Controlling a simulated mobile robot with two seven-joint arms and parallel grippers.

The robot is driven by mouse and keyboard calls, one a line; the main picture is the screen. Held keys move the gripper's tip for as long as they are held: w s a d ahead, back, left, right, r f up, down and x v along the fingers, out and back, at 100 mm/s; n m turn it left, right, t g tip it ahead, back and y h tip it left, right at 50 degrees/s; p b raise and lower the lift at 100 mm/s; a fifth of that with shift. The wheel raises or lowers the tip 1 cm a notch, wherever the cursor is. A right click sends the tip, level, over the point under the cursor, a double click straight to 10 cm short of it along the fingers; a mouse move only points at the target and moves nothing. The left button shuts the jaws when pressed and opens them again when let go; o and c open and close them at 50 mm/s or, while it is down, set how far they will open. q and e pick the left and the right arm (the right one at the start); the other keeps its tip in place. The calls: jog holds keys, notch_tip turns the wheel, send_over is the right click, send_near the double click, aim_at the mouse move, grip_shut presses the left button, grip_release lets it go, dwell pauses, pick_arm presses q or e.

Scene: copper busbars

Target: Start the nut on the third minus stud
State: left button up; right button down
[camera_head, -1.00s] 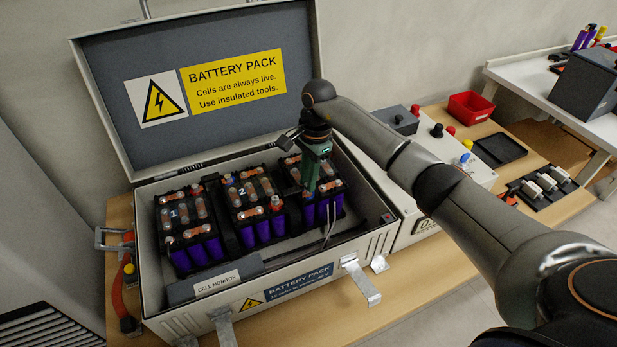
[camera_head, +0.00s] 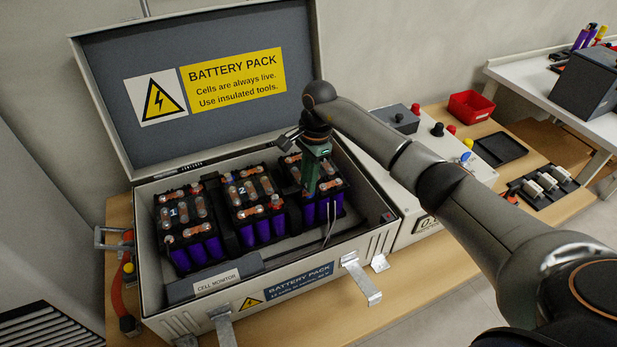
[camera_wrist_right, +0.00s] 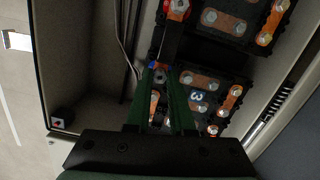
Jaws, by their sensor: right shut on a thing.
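My right gripper (camera_head: 311,192) points down over the third, right-hand battery module (camera_head: 333,187) in the open case. Its green fingers also show in the right wrist view (camera_wrist_right: 160,78). They are shut on a small nut (camera_wrist_right: 160,76), seen between the fingertips above an orange-edged copper piece. The stud under the nut is hidden, so I cannot tell whether the nut touches it. The module carries the number 3 in the wrist view. My left gripper is not in view.
Modules 1 (camera_head: 187,225) and 2 (camera_head: 252,208) stand to the left in the battery case (camera_head: 290,277). The raised lid (camera_head: 195,80) stands behind. Thin wires run at the module's right. A red bin (camera_head: 471,106) and black tray (camera_head: 499,149) lie farther right.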

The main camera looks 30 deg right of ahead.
pick_arm(q)
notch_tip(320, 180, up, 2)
jog(key=shift+p, duration=0.85)
pick_arm(e)
jog(key=m, duration=0.3)
jog(key=shift+s+f, duration=0.1)
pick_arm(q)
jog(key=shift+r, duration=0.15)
pick_arm(e)
jog(key=shift+f+m+t, duration=0.1)
jog(key=shift+m+t, duration=0.2)
jog(key=shift+m, duration=0.5)
jog(key=c, duration=1.1)
grip_release()
pick_arm(q)
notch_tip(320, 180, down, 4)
jog(key=b, duration=0.3)
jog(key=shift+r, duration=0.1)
pick_arm(e)
jog(key=n, duration=0.4)
jog(key=shift+f, duration=0.2)
pick_arm(q)
jog(key=shift+b, duration=0.4)
pick_arm(e)
jog(key=shift+r+n, duration=0.15)
jog(key=shift+n, duration=0.25)
jog(key=shift+r, duration=0.15)
